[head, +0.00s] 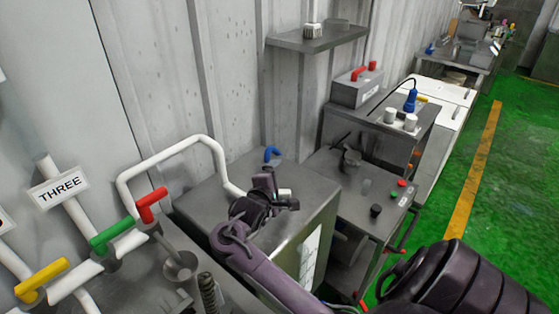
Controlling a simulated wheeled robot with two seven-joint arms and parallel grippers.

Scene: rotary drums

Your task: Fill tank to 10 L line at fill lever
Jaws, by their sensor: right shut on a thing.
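A boxy grey metal tank (318,205) stands in the middle against the wall. A white scale plate (309,255) is on its front face, too small and slanted for its marks or the level to be read. My right gripper (283,190) is at the tank's top, its arm coming from the lower right. It is shut on a small pale piece (286,194), mostly hidden by the jaws; I cannot tell if this is the fill lever. A blue lever (272,153) stands just behind the gripper, seemingly apart from it. My left gripper is not in view.
White pipes with red (151,204), green (112,236) and yellow (41,279) levers and a "THREE" sign (59,187) are at left. A metal bench (365,195) with buttons stands right of the tank. The green floor (500,200) at right is clear.

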